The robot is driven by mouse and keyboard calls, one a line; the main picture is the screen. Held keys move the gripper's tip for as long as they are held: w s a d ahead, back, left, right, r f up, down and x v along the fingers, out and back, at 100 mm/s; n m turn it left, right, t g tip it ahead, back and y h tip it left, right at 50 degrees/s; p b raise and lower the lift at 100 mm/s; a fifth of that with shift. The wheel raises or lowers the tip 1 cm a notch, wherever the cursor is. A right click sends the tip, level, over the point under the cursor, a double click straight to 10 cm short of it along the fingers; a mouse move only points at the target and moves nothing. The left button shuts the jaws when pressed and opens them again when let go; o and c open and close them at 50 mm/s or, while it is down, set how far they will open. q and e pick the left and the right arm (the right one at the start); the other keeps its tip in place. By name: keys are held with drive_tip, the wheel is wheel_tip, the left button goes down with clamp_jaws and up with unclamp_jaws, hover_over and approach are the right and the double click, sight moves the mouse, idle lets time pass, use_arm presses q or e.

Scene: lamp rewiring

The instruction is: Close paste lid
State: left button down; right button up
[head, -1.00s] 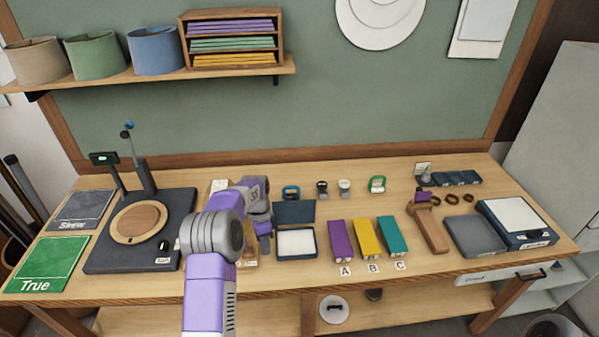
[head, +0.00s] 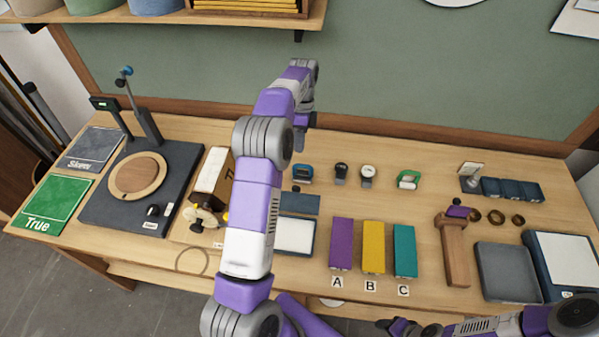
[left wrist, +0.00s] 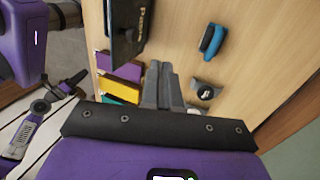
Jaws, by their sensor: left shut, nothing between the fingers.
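The paste box (head: 293,236) is a shallow dark-blue box with a white inside, on the middle of the table. Its dark lid (head: 299,203) stands open at the back of the box. In the left wrist view the lid (left wrist: 126,32) shows its back, lettered "Paste". My left gripper (head: 301,145) is shut and empty, above the table behind the lid. In the left wrist view its fingertips (left wrist: 161,68) are apart from the lid, to its right in the picture. My right gripper (head: 408,327) is partly in view at the bottom edge; its jaws are unclear.
A blue clip (head: 302,174) and small round-faced items (head: 367,174) lie behind the box. Purple (head: 341,243), yellow (head: 373,246) and teal (head: 404,250) blocks stand to its right. A white-topped block (head: 212,172) stands to the left. My left arm crosses above the table.

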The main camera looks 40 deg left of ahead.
sight(296, 198)
use_arm(q)
drive_tip(key=s+d+f, duration=0.3)
drive_tip(key=s+f, duration=0.2)
drive_tip(key=f, duration=0.3)
drive_tip(key=shift+s+d, duration=0.1)
drive_tip(key=shift+d, duration=0.15)
idle(0.4)
